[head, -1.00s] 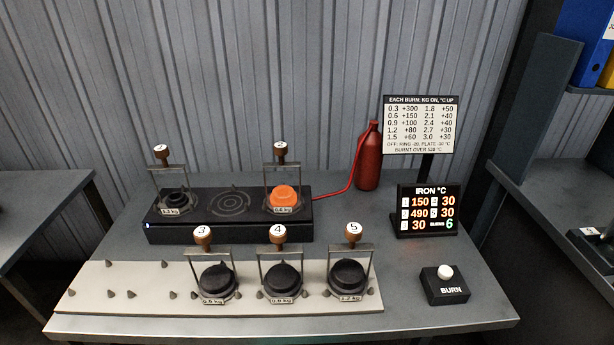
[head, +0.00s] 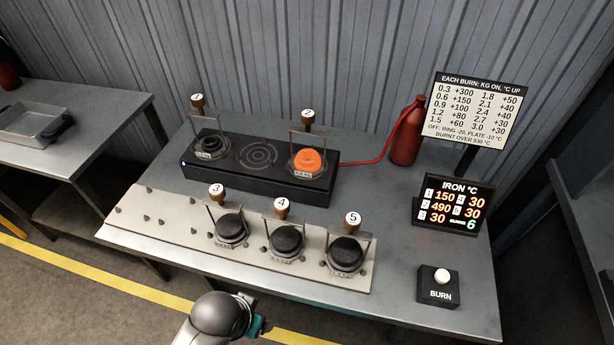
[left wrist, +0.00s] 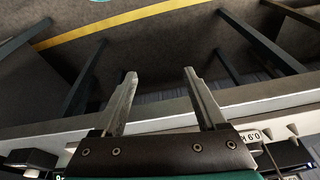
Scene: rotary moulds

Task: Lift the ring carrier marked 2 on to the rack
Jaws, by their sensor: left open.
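The ring carrier marked 2 (head: 307,117) stands on the right ring of the black burner unit (head: 262,180), with a glowing orange iron (head: 308,160) in it. The pale rack (head: 150,232) lies in front along the table edge. Carriers marked 3 (head: 230,229), 4 (head: 286,241) and 5 (head: 346,254) stand on its right part; its left part shows bare pegs. My left gripper (left wrist: 160,73) is open and empty by the table's front edge, apart from carrier 2. In the head view only part of an arm of mine shows at the bottom.
Carrier 1 (head: 209,144) stands on the left ring; the middle ring (head: 258,154) is empty. A red bottle (head: 406,135) with a hose stands behind at right. The display (head: 452,203) reads 490 for 2. A BURN button (head: 441,277) sits front right.

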